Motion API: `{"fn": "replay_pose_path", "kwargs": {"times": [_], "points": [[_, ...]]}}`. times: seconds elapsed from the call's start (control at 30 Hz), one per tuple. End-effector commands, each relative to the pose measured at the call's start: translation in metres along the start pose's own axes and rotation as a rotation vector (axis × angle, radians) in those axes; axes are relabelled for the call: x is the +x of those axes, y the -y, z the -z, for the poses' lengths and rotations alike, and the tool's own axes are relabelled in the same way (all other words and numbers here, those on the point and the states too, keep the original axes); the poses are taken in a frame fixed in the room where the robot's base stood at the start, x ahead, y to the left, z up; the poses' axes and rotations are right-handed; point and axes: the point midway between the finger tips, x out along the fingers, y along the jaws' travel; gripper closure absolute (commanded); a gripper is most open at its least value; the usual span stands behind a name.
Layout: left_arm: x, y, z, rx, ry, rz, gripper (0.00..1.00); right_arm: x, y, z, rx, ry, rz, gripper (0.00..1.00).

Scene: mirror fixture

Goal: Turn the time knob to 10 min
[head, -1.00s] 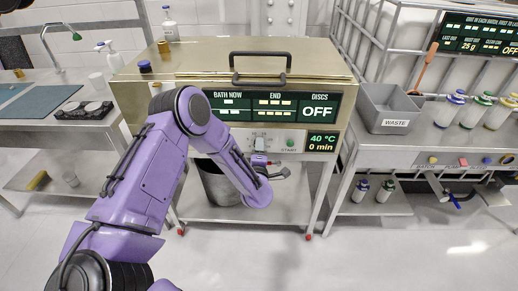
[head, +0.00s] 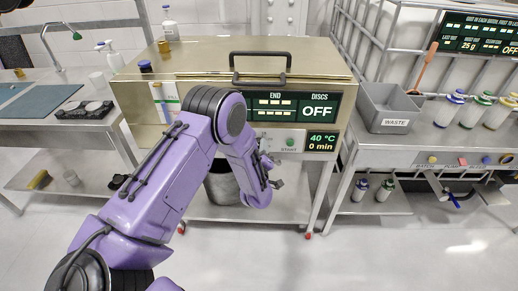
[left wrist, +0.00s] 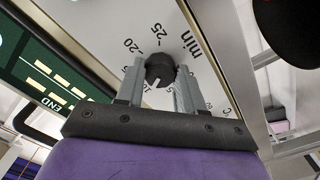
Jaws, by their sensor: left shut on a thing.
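The time knob (left wrist: 160,68) is a dark round knob on a pale panel with printed minute marks and "min" in the left wrist view. My left gripper (left wrist: 159,82) is shut on it, with one grey finger on each side. A pale mark shows on the knob's lower edge; the number it points at is partly hidden by the fingers. In the head view my left arm covers the knob. The small display (head: 322,141) on the machine's front reads 40 °C and 0 min. My right gripper is not in view.
The steel machine (head: 305,63) has a black lid handle (head: 260,68) and a green START button (head: 290,142). A grey waste bin (head: 391,108) stands on the right bench. A metal bucket (head: 220,187) sits below the machine, partly behind my arm.

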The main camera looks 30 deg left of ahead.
Motion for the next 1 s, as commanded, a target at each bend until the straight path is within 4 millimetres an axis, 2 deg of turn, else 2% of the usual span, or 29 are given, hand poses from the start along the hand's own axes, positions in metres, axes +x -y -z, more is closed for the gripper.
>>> {"fn": "replay_pose_path", "kwargs": {"times": [0.57,0.6,0.67,0.7,1.0], "points": [[-0.0013,0.0011,-0.0018,0.038,0.005,0.002,0.93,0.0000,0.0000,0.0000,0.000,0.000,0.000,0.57],[-0.0013,0.0011,-0.0019,0.037,0.005,0.002,0.59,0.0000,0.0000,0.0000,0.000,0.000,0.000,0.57],[-0.0013,0.0011,-0.0018,0.037,0.005,0.001,0.40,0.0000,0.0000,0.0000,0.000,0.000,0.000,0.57],[-0.0011,0.0009,-0.0016,0.037,0.005,0.001,0.37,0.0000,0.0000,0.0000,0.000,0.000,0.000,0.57],[-0.0038,0.0003,-0.0013,0.036,0.003,0.000,0.37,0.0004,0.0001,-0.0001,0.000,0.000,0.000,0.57]]}}
